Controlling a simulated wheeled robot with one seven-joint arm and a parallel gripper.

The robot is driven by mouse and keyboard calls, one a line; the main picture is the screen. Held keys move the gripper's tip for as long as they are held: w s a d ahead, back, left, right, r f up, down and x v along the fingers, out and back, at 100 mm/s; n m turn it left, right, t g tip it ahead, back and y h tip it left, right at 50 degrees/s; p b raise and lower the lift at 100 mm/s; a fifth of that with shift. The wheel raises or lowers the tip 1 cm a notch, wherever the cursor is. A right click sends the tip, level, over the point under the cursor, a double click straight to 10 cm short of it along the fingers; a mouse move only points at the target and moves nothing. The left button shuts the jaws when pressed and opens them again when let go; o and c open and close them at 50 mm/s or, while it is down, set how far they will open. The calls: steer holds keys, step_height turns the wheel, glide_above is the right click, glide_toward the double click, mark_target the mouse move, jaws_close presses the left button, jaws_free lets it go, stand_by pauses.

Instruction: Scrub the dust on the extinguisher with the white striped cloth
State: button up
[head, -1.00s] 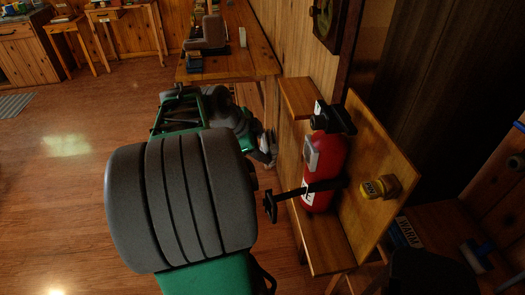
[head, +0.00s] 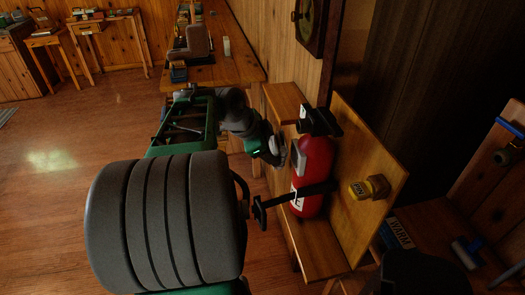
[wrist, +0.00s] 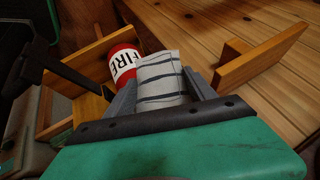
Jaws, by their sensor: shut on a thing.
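The red fire extinguisher (head: 313,165) stands on a wooden stand, held by a black bracket, with a black valve on top. In the wrist view its red body and white FIRE label (wrist: 124,64) show just beyond the cloth. The white cloth with dark stripes (wrist: 161,79) is between the two fingers of my gripper (wrist: 162,92), which is shut on it. In the head view my gripper (head: 276,152) is just left of the extinguisher, close to its side. I cannot tell whether the cloth touches it. I cannot make out the dust.
The wooden stand (head: 322,252) has a back board and a side ledge (head: 284,101). A yellow object (head: 369,188) is fixed on the board. A table (head: 235,62) with several items is behind. Open floor (head: 50,190) lies to the left.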

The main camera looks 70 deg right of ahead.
steer(key=shift+s+d+b, duration=0.35)
steer(key=shift+s+d, duration=0.15)
steer(key=shift+s, duration=0.35)
stand_by(0.7)
steer(key=shift+a, duration=0.1)
steer(key=s+a+b, duration=0.4)
steer(key=a, duration=0.3)
steer(key=shift+s+a+f, duration=0.15)
steer(key=shift+s, duration=0.25)
stand_by(0.3)
